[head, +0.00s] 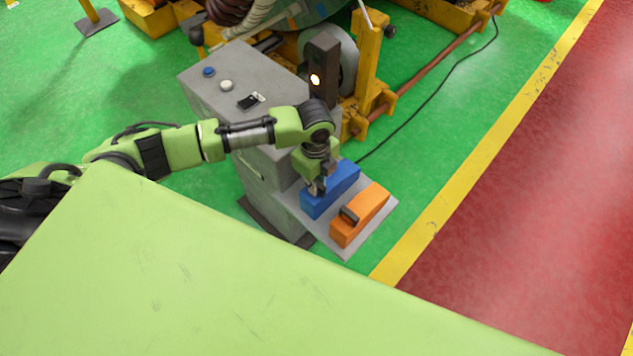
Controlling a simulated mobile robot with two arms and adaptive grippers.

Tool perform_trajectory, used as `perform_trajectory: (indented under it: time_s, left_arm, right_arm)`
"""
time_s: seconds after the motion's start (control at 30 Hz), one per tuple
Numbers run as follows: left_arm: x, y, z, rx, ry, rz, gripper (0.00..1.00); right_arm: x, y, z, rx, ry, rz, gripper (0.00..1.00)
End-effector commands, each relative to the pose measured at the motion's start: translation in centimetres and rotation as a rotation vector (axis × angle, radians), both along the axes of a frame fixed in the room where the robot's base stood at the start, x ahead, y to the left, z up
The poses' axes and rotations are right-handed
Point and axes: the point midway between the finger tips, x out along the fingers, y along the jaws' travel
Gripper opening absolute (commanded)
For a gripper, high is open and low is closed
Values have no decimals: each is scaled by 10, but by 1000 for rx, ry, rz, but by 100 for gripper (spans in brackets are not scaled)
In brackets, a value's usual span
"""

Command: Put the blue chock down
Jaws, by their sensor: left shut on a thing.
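The blue chock (336,193) is a wedge-shaped block at the grey shelf (378,222) on the side of the grey cabinet. My left gripper (319,188) is above its left part, pointing down, and is shut on it; the fingers partly hide the chock's top. The chock is at or just over the shelf; I cannot tell whether its underside touches. An orange chock (366,212) with a dark handle lies on the same shelf, in front and to the right of the blue one. My right gripper is not in view.
The grey cabinet (228,103) carries buttons and a lit lamp post (318,78). Yellow machinery (366,60) stands behind it, and a black cable (425,105) runs over the green floor. A yellow line (440,215) borders the red floor at right.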

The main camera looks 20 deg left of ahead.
Motion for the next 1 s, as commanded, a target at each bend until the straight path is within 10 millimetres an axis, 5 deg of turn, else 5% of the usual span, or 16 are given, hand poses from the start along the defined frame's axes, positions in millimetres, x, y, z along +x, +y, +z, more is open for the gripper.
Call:
perform_trajectory:
  time_s: [0.07,0.1,0.17,0.57,1.0]
  left_arm:
    - [1,0,-1,-1,-3,1,0]
    - [0,0,-2,0,0,1,17]
    - [0,0,-2,0,0,0,29]
    - [1,0,3,-1,-2,0,29]
    - [0,0,85,-2,-6,0,29]
  right_arm:
    - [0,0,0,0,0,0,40]
    - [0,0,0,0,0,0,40]
    - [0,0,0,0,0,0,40]
    - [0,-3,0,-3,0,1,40]
    - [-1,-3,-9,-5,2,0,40]
